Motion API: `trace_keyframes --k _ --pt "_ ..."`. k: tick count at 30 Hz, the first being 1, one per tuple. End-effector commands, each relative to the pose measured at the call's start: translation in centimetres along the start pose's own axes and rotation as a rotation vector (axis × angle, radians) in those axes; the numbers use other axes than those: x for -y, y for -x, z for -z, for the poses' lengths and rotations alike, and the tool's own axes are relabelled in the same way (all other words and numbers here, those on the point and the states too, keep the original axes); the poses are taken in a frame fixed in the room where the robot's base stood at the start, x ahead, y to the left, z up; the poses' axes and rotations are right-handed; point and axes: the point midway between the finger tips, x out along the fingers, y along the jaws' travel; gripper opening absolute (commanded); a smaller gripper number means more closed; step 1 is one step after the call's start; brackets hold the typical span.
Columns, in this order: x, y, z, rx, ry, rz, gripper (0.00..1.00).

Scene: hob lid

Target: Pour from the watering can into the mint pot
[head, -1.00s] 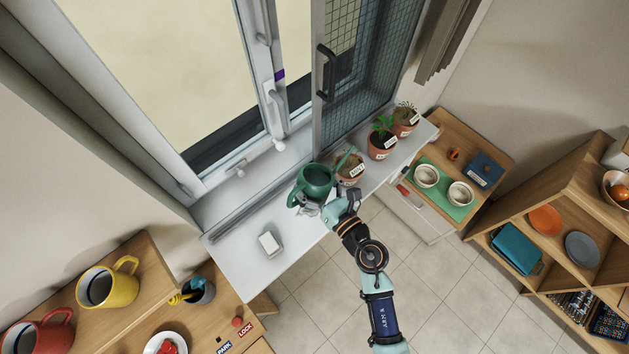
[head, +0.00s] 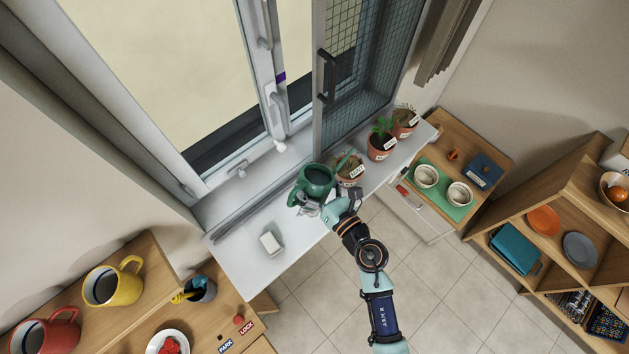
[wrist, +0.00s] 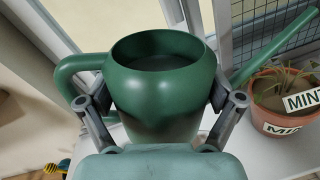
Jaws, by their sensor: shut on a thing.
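The green watering can (head: 316,180) is above the white windowsill at the left of the mint pot. It also shows in the wrist view (wrist: 160,95), where it looks about upright. My gripper (head: 328,208) is shut on the can's body, one finger on each side. The can's spout points right, toward the terracotta mint pot (head: 349,176). In the wrist view the mint pot (wrist: 270,118) bears a MINT label and holds thin, brownish stems over soil. The spout's tip is near the pot's rim; I cannot tell whether it is over it.
Two more labelled pots, a leafy one (head: 381,144) and a sparse one (head: 404,121), stand farther right on the sill. The meshed window sash (head: 365,75) stands open behind the mint pot.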

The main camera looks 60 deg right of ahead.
Motion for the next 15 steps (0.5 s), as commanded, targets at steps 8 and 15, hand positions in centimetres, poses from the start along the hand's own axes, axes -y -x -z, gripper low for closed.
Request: trace_keyframes --k 8,15 --pt "-0.14 -0.01 -0.43 0.0 -0.015 0.0 0.33" --pt "-0.22 0.01 -0.62 -0.002 -0.03 -0.001 0.33"
